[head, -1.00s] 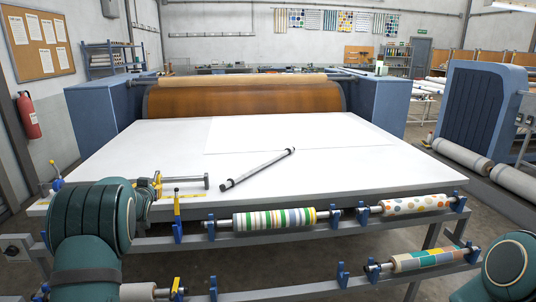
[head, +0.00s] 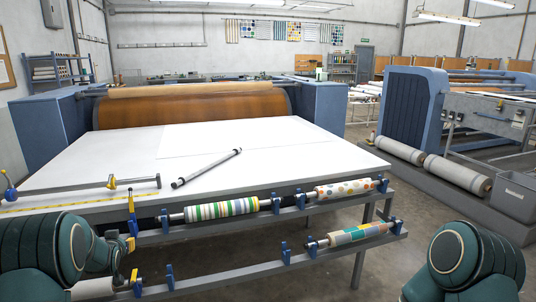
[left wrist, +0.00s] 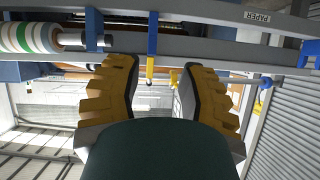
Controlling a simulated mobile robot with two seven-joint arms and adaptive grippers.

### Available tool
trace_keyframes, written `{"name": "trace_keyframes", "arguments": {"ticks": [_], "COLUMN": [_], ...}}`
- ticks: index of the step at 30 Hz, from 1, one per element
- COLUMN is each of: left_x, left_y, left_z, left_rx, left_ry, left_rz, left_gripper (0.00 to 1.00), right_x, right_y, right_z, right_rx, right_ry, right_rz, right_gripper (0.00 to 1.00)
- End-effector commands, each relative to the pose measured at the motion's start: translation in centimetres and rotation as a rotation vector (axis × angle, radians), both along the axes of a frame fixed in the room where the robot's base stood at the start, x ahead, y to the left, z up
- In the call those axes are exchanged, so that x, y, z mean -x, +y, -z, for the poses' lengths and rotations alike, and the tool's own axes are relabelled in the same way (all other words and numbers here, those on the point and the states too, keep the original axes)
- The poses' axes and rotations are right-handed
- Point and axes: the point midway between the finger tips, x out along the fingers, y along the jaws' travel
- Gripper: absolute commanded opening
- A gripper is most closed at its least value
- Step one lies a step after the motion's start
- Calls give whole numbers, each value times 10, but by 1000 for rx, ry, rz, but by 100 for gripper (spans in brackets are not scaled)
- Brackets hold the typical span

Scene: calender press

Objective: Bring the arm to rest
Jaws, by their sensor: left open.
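My left arm (head: 45,255) shows at the lower left of the head view, in front of the roll rack. In the left wrist view my left gripper (left wrist: 158,68) is open, its two yellow ribbed fingers wide apart. I see nothing held between them. Rack rails and a striped roll (left wrist: 35,37) show beyond the fingers. In the head view I cannot clearly make out the left fingers among the yellow and blue rack brackets. My right arm (head: 465,262) shows at the lower right, over the floor; its gripper is out of view.
Open floor (head: 400,225) lies to the right.

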Motion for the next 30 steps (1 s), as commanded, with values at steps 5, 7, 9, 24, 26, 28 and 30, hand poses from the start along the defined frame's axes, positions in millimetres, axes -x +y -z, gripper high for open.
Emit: {"name": "trace_keyframes", "arguments": {"ticks": [5, 7, 9, 24, 26, 28, 30], "left_x": [44, 66, 92, 318, 336, 351, 359], "left_y": [-73, -105, -137, -340, -351, -359, -364], "left_z": [89, 118, 144, 220, 219, 218, 217], "left_rx": [149, 208, 263, 577, 595, 608, 615], "left_ry": [165, 230, 299, 783, 818, 847, 863], "left_rz": [45, 65, 89, 288, 304, 319, 327], "left_gripper": [40, 40, 40, 40, 40, 40, 40], "right_x": [0, 0, 0, 0, 0, 0, 0], "right_y": [1, 0, 0, 0, 0, 0, 0], "right_z": [0, 0, 0, 0, 0, 0, 0], "right_rx": [-1, 0, 0, 0, 0, 0, 0], "right_ry": [0, 0, 1, 0, 0, 0, 0], "right_rz": [-1, -1, 0, 0, 0, 0, 0], "right_gripper": [39, 39, 39, 39, 39, 39, 39]}}
